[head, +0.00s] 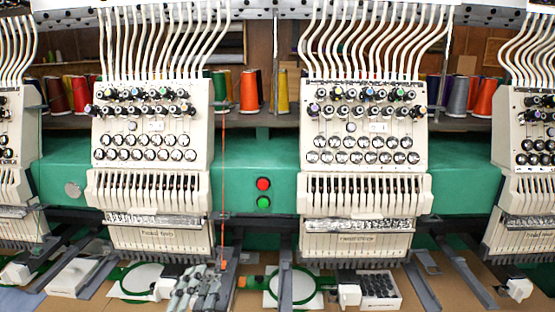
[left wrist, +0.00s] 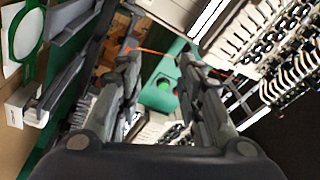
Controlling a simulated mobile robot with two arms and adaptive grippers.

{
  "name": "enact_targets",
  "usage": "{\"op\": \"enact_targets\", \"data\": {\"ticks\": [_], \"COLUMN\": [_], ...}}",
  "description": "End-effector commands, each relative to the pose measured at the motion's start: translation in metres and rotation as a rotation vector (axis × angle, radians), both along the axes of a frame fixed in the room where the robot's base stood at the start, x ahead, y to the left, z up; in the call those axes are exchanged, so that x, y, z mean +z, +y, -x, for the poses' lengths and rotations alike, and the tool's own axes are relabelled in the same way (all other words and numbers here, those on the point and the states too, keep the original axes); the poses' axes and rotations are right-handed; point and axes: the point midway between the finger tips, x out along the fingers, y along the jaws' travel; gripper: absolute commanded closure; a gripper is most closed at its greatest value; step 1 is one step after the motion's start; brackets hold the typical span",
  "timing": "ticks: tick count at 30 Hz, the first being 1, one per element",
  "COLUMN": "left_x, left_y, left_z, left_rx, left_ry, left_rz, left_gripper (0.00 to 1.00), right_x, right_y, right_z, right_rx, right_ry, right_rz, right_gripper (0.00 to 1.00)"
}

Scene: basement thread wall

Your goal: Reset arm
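My left gripper (head: 222,262) is low in the head view, in front of the left embroidery head (head: 155,215). In the left wrist view its two fingers (left wrist: 155,58) stand apart, with a clear gap between them. An orange thread (head: 223,170) hangs down in front of the machine to the gripper's tips in the head view. In the left wrist view the thread (left wrist: 150,51) runs across the gap near the fingertips; I cannot tell whether it is caught on a finger. My right gripper is in neither view.
A second embroidery head (head: 365,205) stands to the right. Red (head: 263,183) and green (head: 263,203) buttons are on the green beam between the heads. Hoops (head: 290,286), metal arms and a small tray (head: 378,288) crowd the brown table. Thread cones (head: 250,90) line the shelf.

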Motion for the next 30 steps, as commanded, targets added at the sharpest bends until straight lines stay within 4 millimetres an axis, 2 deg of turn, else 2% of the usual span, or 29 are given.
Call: {"op": "enact_targets", "data": {"ticks": [1,4,6,9,12,15,21,26,30], "left_x": [-0.029,-0.088,-0.129,-0.177,-0.21,-0.233,-0.257,-0.301,-0.343], "left_y": [0.017,0.044,0.056,0.064,0.064,0.061,0.05,0.049,0.048], "left_z": [0.009,0.035,0.063,0.109,0.154,0.195,0.274,0.262,0.257], "left_rx": [0.06,0.18,0.263,0.368,0.45,0.519,0.636,0.643,0.65], "left_ry": [0.123,0.365,0.536,0.76,0.941,1.094,1.364,1.376,1.392], "left_rz": [0.1,0.281,0.397,0.529,0.625,0.695,0.794,0.784,0.775], "left_gripper": [0.66,0.66,0.66,0.66,0.66,0.66,0.66,0.66,0.66], "right_x": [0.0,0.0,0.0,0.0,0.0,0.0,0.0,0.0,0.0], "right_y": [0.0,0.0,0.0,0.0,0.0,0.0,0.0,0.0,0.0], "right_z": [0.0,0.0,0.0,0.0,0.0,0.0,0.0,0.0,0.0], "right_rx": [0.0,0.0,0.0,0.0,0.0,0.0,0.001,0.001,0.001], "right_ry": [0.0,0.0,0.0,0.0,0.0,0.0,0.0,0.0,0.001], "right_rz": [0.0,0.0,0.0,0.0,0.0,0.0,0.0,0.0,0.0], "right_gripper": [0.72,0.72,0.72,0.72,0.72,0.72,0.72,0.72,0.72]}}
